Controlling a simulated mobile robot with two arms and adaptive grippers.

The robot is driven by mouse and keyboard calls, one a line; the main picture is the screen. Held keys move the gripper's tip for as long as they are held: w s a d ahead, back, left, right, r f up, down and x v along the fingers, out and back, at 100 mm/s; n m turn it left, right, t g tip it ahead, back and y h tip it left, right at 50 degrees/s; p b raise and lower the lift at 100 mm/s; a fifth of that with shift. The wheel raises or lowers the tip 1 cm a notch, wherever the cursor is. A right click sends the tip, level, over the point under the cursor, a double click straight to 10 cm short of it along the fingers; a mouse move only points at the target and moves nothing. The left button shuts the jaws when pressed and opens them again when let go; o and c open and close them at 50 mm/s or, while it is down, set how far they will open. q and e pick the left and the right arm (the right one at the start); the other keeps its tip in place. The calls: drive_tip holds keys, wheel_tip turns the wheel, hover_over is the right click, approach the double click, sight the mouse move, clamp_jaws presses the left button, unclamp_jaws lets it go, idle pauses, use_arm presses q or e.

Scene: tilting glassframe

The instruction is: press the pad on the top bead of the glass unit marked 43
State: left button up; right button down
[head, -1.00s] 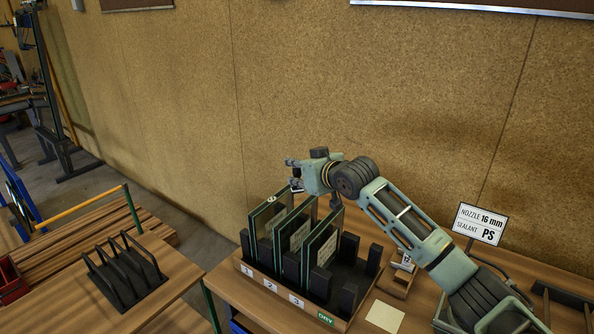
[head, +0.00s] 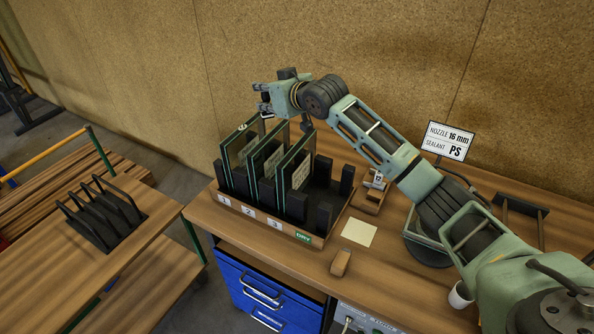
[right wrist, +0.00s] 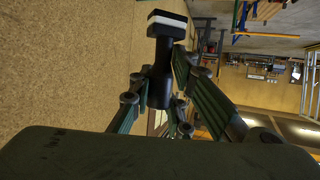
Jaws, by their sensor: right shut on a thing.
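A dark rack (head: 283,228) with slots labelled 1, 2 and 3 and a green DRY label holds three upright glass units: slot 1 (head: 232,155), slot 2 (head: 262,168) and slot 3 (head: 292,185). A small pale round mark (head: 242,127) sits at the top of the slot 1 unit; the number 43 cannot be read. My right gripper (head: 265,100) is above the top of that unit, apparently clear of it. In the right wrist view it is shut on a black-handled tool (right wrist: 160,60) with a white band at its end. My left gripper is out of view.
Right of the rack are a small wooden stand (head: 370,200) with a tag, a pale square card (head: 359,232) and a wooden block (head: 341,262). A sign (head: 447,141) stands behind. An empty black rack (head: 105,215) is on the left bench. A cork wall (head: 320,45) is behind.

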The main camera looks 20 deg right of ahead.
idle(0.3)
drive_tip(key=shift+s+d+r, duration=0.1)
drive_tip(key=shift+s, duration=0.1)
drive_tip(key=s+d+p, duration=0.6)
drive_tip(key=s, duration=0.1)
drive_tip(key=f+b, duration=0.5)
drive_tip(key=f, duration=0.1)
drive_tip(key=shift+a+b, duration=0.2)
drive_tip(key=shift+b, duration=0.15)
drive_tip(key=shift+s, duration=0.1)
drive_tip(key=shift+f, duration=0.65)
idle(1.0)
